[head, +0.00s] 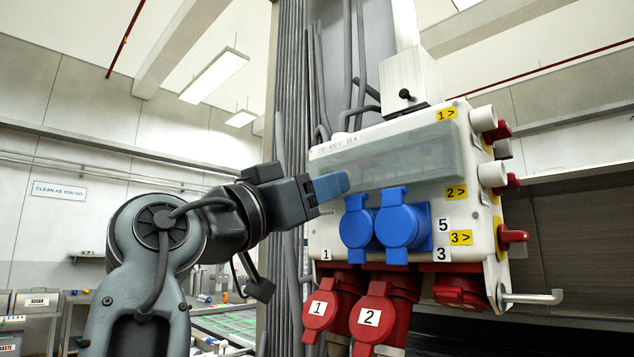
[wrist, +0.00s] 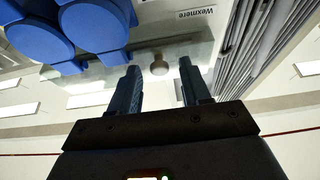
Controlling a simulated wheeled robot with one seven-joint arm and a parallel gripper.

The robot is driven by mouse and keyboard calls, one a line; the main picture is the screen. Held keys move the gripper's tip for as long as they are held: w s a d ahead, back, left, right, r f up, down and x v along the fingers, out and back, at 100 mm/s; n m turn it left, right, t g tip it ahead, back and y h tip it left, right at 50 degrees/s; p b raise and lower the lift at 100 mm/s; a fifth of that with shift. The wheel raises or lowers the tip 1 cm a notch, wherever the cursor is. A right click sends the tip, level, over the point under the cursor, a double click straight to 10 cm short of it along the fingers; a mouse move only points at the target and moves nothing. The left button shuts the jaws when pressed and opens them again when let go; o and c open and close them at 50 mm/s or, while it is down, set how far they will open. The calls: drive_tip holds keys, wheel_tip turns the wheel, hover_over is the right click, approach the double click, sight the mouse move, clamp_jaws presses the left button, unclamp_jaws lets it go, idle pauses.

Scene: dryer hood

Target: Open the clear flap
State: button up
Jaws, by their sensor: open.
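The clear flap (head: 405,155) is a long see-through grey-green cover across the upper front of the white electrical box (head: 475,222). It looks closed. My gripper (head: 334,185) has blue fingers and is at the flap's lower left end, just above the left blue socket cover. The flap (wrist: 88,88) also shows there, behind the fingers. I cannot tell whether the fingers touch the flap or the knob.
Two blue socket covers (head: 404,226) project below the flap, with red plugs (head: 378,317) beneath them. Red switches (head: 512,237) stick out on the right side. Vertical grey cables (head: 289,110) run left of the box. Open air lies before the flap's right part.

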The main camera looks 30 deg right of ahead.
drive_tip(key=shift+c, duration=0.2)
clamp_jaws()
idle(0.3)
